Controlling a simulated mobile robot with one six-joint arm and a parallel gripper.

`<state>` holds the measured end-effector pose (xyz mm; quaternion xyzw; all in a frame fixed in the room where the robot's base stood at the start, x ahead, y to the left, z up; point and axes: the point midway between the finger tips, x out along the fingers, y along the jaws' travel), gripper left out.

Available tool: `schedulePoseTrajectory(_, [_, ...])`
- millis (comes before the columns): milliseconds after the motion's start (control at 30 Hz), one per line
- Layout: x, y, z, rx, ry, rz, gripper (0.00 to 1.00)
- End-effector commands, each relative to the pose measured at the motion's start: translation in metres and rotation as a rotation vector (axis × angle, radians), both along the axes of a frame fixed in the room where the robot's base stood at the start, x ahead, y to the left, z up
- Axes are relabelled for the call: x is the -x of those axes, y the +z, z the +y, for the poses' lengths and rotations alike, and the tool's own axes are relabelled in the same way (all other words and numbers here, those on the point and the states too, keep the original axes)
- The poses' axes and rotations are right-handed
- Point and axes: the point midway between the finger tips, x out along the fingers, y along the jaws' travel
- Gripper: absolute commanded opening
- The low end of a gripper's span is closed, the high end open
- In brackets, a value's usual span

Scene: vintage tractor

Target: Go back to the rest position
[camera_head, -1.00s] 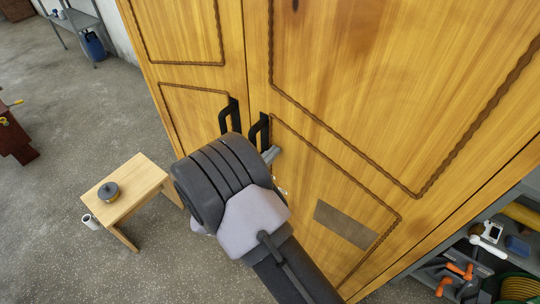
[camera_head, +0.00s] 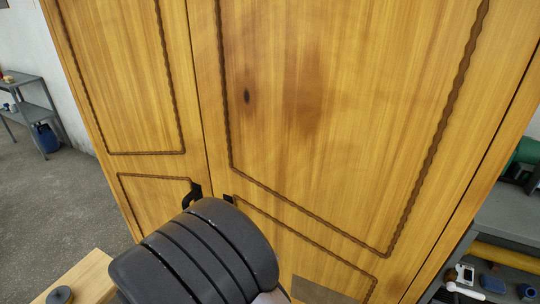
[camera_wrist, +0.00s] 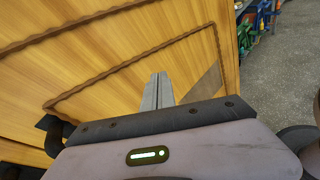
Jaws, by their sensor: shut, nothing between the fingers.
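My gripper (camera_wrist: 158,88) shows in the wrist view with its two grey fingers together and nothing between them. It is in front of the wooden cabinet (camera_wrist: 120,60), pointing along its door. In the head view my dark, ribbed arm link covers the lower middle, and the gripper itself is hidden. The tall cabinet (camera_head: 320,110) fills most of that view, and both doors look closed. A black handle (camera_head: 192,194) shows on the left door. The right door's handle is mostly hidden behind my arm. A dark handle (camera_wrist: 52,135) shows at the lower left of the wrist view.
A small wooden stool (camera_head: 90,278) with a dark round item (camera_head: 60,295) on it stands at the lower left. Grey shelving (camera_head: 510,215) with tools is close at the right. Another shelf (camera_head: 32,110) stands by the far wall. Concrete floor at the left is open.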

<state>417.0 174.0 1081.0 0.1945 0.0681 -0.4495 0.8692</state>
Motion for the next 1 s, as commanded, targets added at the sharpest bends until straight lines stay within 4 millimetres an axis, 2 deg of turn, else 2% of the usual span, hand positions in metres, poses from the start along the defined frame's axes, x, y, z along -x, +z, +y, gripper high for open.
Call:
schedulePoseTrajectory(33, [0.010,0.011,-0.049,-0.168,-0.194,-0.018,0.00])
schedulePoseTrajectory(100, [0.043,0.021,-0.103,-0.433,-0.478,-0.060,0.00])
schedulePoseTrajectory(167, [0.076,0.025,-0.132,-0.671,-0.715,-0.127,0.00])
schedulePoseTrajectory(233, [0.112,0.028,-0.148,-0.957,-0.979,-0.237,0.00])
schedulePoseTrajectory(300, [0.138,0.032,-0.149,-1.242,-1.213,-0.373,0.00])
schedulePoseTrajectory(367, [0.151,0.038,-0.144,-1.465,-1.376,-0.497,0.00])
schedulePoseTrajectory(433, [0.158,0.047,-0.139,-1.686,-1.515,-0.630,0.00])
schedulePoseTrajectory(533, [0.160,0.060,-0.134,-1.903,-1.632,-0.763,0.00])
schedulePoseTrajectory(667, [0.160,0.068,-0.132,-2.011,-1.684,-0.830,0.00])
schedulePoseTrajectory(1000, [0.160,0.068,-0.132,-2.011,-1.684,-0.830,0.00])
